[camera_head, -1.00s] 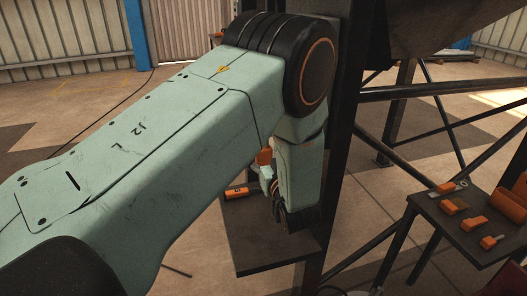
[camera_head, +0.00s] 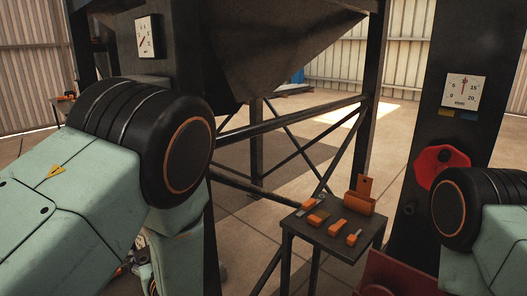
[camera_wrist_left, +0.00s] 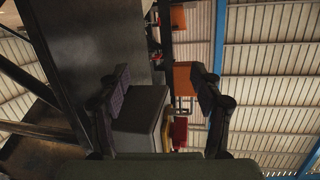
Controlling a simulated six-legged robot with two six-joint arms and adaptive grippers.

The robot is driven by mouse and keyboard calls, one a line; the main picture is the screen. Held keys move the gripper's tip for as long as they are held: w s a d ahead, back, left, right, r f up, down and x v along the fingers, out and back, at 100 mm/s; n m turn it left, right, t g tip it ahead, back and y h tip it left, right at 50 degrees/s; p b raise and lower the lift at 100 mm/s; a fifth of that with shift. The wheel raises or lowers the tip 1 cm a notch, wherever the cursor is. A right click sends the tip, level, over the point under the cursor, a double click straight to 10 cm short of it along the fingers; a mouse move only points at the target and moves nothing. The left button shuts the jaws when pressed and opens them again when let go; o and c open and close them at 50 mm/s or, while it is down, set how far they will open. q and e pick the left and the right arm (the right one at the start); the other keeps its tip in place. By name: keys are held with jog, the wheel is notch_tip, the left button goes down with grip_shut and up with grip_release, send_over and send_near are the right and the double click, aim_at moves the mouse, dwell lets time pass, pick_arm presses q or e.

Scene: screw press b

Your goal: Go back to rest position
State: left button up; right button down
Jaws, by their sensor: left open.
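My left arm comes in from the left of the head view, its pale green link and black joint filling the lower left. Only a small part of my left gripper (camera_head: 146,276) shows there, low beside the dark post; the arm hides the rest. In the left wrist view both fingers of my left gripper (camera_wrist_left: 161,90) stand apart, with nothing seen held between them. A black joint and green link of my right arm show at the right edge of the head view, but its gripper is out of sight.
A small dark table (camera_head: 334,239) with several orange tools stands centre right. A dark column (camera_head: 420,150) carries a gauge (camera_head: 463,92) and a red knob (camera_head: 440,163), close to my right arm. Another gauge (camera_head: 147,37) is upper left. Diagonal bars (camera_head: 290,120) cross behind the table.

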pick_arm(q)
jog(key=s+d+f+m+g+h, duration=0.2)
jog(key=s+f+m+g+h, duration=0.1)
jog(key=s+f, duration=0.6)
jog(key=s+d+f+m+g+h, duration=0.2)
jog(key=s+f+g+h, duration=0.3)
jog(key=s+f, duration=0.5)
jog(key=s+m+g, duration=0.1)
jog(key=s, duration=0.5)
jog(key=shift+d+f, duration=0.25)
jog(key=shift+f, duration=0.05)
jog(key=s+g, duration=0.1)
jog(key=s, duration=0.2)
jog(key=s+f+g+h, duration=0.1)
jog(key=s, duration=0.3)
jog(key=s+d+g, duration=0.1)
jog(key=s, duration=0.3)
jog(key=shift+s+f+h, duration=0.15)
jog(key=shift+f+h, duration=0.15)
jog(key=shift+h, duration=0.1)
jog(key=shift+c, duration=0.6)
jog(key=shift+s+a+f, duration=0.1)
jog(key=shift+c, duration=1.1)
